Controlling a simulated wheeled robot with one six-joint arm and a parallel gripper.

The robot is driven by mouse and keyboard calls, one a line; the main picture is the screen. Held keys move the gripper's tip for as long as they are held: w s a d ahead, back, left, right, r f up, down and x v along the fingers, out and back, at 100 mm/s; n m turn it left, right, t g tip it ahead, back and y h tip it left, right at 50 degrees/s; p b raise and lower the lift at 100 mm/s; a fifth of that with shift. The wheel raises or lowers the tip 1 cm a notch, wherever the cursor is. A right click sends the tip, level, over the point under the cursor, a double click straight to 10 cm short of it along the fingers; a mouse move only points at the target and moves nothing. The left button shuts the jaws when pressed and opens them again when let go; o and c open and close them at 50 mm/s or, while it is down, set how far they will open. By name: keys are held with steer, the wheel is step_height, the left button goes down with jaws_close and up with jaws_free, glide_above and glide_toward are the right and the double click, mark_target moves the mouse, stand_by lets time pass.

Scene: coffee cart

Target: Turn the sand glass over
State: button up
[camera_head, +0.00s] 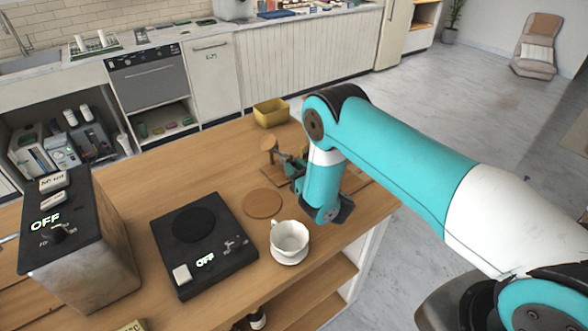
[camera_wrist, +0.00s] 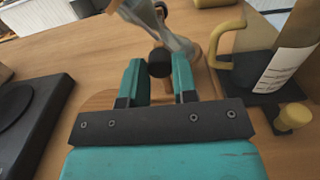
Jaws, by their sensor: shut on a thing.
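The sand glass shows in the wrist view as a clear, tilted glass body (camera_wrist: 152,22) with a black round part (camera_wrist: 160,62) between my fingertips. My gripper (camera_wrist: 160,75) is shut on this black part. In the head view my gripper (camera_head: 297,172) is at the wooden stand, partly hidden by my arm. The sand level cannot be made out.
A wooden coaster (camera_head: 263,204), a white cup (camera_head: 289,238) and a black scale (camera_head: 205,243) are near my gripper. A yellow container (camera_head: 271,112) stands behind.

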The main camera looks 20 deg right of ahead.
steer(key=shift+f, duration=0.1)
steer(key=shift+m+b, duration=1.1)
steer(key=shift+m, duration=0.1)
steer(key=shift+m+b, duration=1.1)
steer(key=shift+m, duration=1)
steer(key=o, duration=0.9)
